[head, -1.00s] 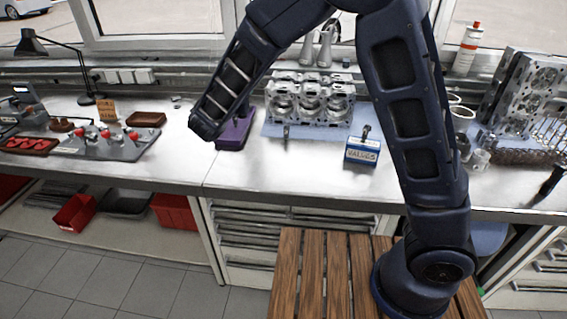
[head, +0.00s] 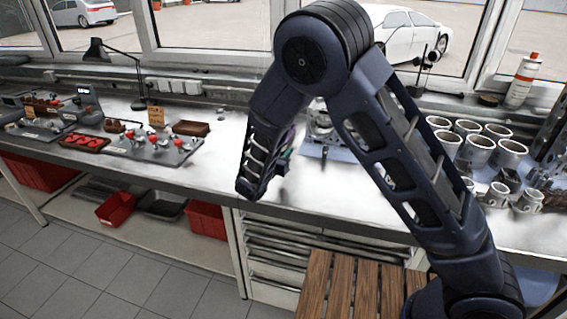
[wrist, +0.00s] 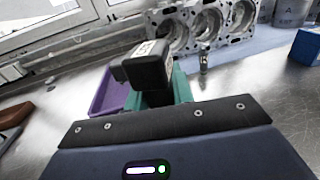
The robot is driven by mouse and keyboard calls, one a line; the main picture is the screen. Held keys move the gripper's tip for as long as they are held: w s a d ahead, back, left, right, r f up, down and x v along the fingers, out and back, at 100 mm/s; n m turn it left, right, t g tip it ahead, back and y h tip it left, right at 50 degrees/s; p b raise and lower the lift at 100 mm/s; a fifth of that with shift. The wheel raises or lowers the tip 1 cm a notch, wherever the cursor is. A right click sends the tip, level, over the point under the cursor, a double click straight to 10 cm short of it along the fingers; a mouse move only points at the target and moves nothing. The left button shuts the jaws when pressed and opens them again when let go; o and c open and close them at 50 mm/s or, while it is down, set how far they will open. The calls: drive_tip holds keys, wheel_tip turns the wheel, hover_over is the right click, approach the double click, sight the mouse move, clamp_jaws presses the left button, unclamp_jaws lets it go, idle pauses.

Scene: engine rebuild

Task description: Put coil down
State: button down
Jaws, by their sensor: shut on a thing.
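The coil (wrist: 148,66) is a black block with a pale label on one side. In the wrist view it is held between the teal fingers of my gripper (wrist: 160,90), which is shut on it. A purple tray (wrist: 106,96) lies on the bench just behind and left of the coil. The coil appears to be above the bench; I cannot tell whether it touches the tray.
An engine block (wrist: 203,27) stands on a blue mat behind the gripper, to the right. A blue box (wrist: 307,46) is at the far right in the wrist view. Several cylinder sleeves (head: 478,151) stand at right. A tool board with red knobs (head: 158,146) lies at left.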

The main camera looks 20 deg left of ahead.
drive_tip(key=shift+f, duration=2.1)
drive_tip(key=shift+f, duration=0.1)
drive_tip(key=c, duration=1.2)
unclamp_jaws()
drive_tip(key=shift+s, duration=0.15)
drive_tip(key=s, duration=0.3)
drive_tip(key=s+a, duration=0.1)
drive_tip(key=s, duration=0.3)
drive_tip(key=s+a, duration=0.1)
drive_tip(key=s, duration=0.3)
drive_tip(key=shift+s+a, duration=0.15)
drive_tip(key=shift+s, duration=0.1)
drive_tip(key=shift+r, duration=0.2)
